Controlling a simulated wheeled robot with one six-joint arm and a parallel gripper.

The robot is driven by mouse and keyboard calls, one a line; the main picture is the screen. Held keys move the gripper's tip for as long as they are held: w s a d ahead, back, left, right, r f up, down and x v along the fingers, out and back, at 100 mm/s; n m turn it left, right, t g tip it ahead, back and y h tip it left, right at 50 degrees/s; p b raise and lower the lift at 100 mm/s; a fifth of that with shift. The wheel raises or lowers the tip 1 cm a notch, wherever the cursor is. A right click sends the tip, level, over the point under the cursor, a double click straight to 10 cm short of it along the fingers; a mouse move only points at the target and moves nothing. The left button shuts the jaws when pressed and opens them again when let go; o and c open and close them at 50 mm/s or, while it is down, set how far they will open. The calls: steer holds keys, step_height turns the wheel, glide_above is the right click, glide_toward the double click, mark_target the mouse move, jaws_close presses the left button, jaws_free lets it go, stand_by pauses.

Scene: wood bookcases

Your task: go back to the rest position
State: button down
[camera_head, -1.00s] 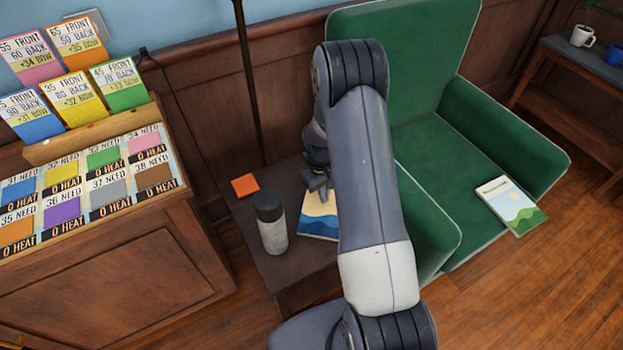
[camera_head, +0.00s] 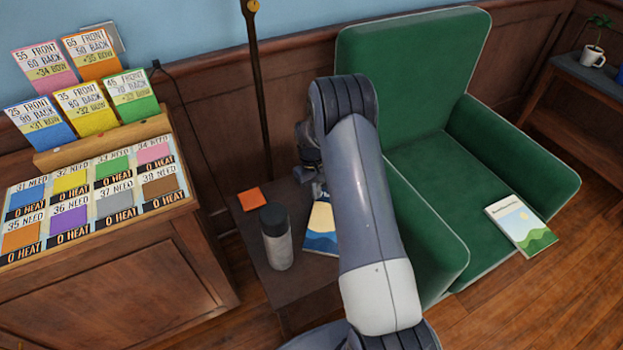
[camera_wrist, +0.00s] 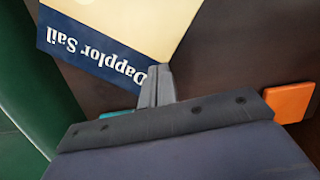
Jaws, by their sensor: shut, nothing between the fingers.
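My gripper (camera_wrist: 158,85) shows in the wrist view with its two fingers together and nothing between them. It is over the dark side table, by the edge of a book titled "Dapplor Sail" (camera_wrist: 95,50). In the head view my gripper (camera_head: 308,176) is partly hidden by my arm, above the far part of the side table (camera_head: 265,292). The same book (camera_head: 320,235) lies on that table, partly covered by my arm. I cannot tell the exact height of the gripper above the table.
A grey bottle with a dark cap (camera_head: 277,240) and an orange square (camera_head: 252,199) are on the side table. A green armchair (camera_head: 425,165) with a book (camera_head: 521,226) on it stands right. A card-covered wooden cabinet (camera_head: 130,285) stands left. A dark pole (camera_head: 257,90) rises behind.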

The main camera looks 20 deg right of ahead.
steer(key=s+d, duration=0.1)
steer(key=s, duration=0.2)
steer(key=s+d, duration=0.1)
steer(key=s, duration=0.3)
steer(key=s+d+p, duration=0.1)
steer(key=s, duration=0.3)
steer(key=shift+s+d, duration=0.1)
steer(key=shift+s, duration=0.05)
steer(key=shift+s+d+r+p, duration=0.1)
steer(key=shift+s+d+p, duration=0.1)
steer(key=shift+p, duration=0.15)
steer(key=shift+a+f+b, duration=0.15)
steer(key=shift+f+b, duration=0.25)
steer(key=shift+f, duration=0.25)
